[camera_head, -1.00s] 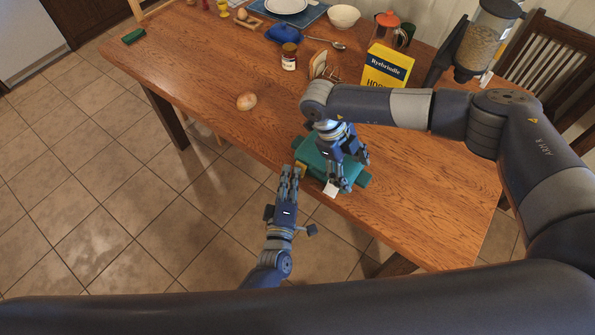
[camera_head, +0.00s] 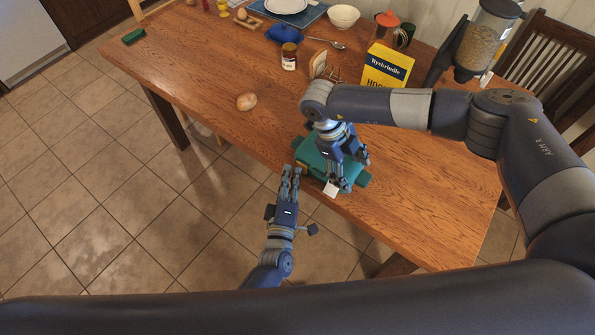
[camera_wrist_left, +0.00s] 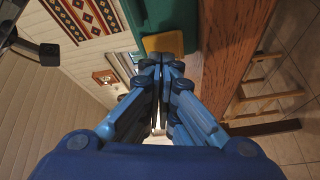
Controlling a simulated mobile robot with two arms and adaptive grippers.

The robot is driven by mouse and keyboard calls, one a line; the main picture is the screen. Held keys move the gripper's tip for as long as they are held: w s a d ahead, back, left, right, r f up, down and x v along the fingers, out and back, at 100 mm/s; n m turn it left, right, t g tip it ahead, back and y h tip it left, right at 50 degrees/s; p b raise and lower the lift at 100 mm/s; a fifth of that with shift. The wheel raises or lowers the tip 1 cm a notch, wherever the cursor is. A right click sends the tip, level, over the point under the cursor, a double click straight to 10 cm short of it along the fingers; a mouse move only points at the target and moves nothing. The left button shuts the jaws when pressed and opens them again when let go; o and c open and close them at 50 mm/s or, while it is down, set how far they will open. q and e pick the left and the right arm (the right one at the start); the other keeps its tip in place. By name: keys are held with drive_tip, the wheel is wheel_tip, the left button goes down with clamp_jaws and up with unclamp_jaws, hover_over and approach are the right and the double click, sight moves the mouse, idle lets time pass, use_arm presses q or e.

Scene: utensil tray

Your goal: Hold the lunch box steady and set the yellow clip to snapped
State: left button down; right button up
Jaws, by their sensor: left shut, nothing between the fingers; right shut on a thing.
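The teal lunch box (camera_head: 311,158) sits near the table's front edge, partly covered by my right gripper. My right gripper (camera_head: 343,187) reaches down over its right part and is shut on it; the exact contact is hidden. A small white piece (camera_head: 330,189) shows at the box's front by those fingers. My left gripper (camera_head: 291,170) is shut and empty at the box's left end. In the left wrist view the yellow clip (camera_wrist_left: 164,42) lies against the green box just beyond my closed left fingertips (camera_wrist_left: 165,66). I cannot tell whether they touch or whether the clip is snapped.
The wooden table (camera_head: 220,65) has free room left of the box. A jam jar (camera_head: 289,56), toast rack (camera_head: 320,65) and yellow cereal box (camera_head: 387,68) stand farther back. The table's front edge runs just before the lunch box.

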use_arm(q)
drive_tip(key=shift+s+a+r, duration=0.6)
drive_tip(key=shift+s, duration=0.05)
use_arm(e)
drive_tip(key=shift+s+d+f, duration=0.1)
drive_tip(key=shift+s+f, duration=0.25)
drive_tip(key=shift+f, duration=0.25)
use_arm(q)
drive_tip(key=s+a+r, duration=0.2)
drive_tip(key=s+r, duration=0.1)
drive_tip(key=shift+s+a, duration=0.1)
drive_tip(key=shift+a, duration=0.15)
use_arm(e)
drive_tip(key=o, duration=1.3)
drive_tip(key=shift+w+d+f, duration=0.1)
drive_tip(key=shift+w, duration=0.3)
use_arm(q)
drive_tip(key=shift+w+d+f, duration=0.15)
drive_tip(key=shift+w, duration=0.2)
drive_tip(key=shift+s, duration=0.1)
use_arm(e)
drive_tip(key=shift+r, duration=0.2)
